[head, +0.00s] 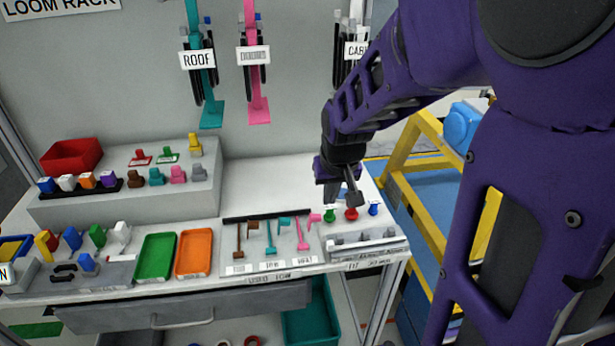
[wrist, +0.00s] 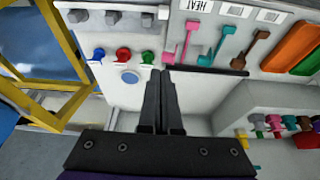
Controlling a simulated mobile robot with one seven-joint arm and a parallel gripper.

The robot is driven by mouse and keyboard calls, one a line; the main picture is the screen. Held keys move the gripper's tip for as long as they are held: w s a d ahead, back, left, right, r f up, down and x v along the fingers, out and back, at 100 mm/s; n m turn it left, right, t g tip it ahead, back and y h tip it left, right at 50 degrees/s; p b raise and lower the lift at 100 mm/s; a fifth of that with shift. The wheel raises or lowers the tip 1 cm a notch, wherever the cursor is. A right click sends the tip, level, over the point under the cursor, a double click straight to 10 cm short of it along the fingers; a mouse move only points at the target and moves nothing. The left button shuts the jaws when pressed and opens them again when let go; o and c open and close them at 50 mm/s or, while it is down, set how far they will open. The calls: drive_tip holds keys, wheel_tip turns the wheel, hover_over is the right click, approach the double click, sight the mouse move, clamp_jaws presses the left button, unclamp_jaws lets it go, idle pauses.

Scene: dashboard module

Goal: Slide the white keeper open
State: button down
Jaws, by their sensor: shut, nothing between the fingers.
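I cannot pick out the white keeper for certain. A pale grey fixture (head: 367,243) with several grey blocks sits at the bench's front right corner. It also shows at the top left of the wrist view (wrist: 112,34).
Green (head: 329,215), red (head: 351,213) and blue (head: 373,208) knobs stand behind the fixture. A panel (head: 272,262) with brown, teal and pink levers lies to its left, then orange (head: 194,253) and green (head: 157,256) trays. A yellow frame (head: 405,160) stands right of the bench.

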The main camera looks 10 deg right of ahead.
sight(330, 243)
drive_tip(key=shift+s+f, duration=0.25)
drive_tip(key=shift+f, duration=0.1)
drive_tip(key=b+x, duration=0.1)
drive_tip(key=x, duration=0.4)
drive_tip(key=b+x, duration=0.1)
drive_tip(key=x, duration=0.4)
drive_tip(key=shift+s+f+b, duration=0.15)
drive_tip(key=shift+f+b, duration=0.2)
drive_tip(key=shift+b, duration=0.05)
drive_tip(key=s, duration=0.2)
drive_tip(key=shift+s+r, duration=0.35)
drive_tip(key=shift+s, duration=0.7)
drive_tip(key=shift+s, duration=0.5)
drive_tip(key=shift+s+f, duration=0.1)
drive_tip(key=shift+s, duration=0.35)
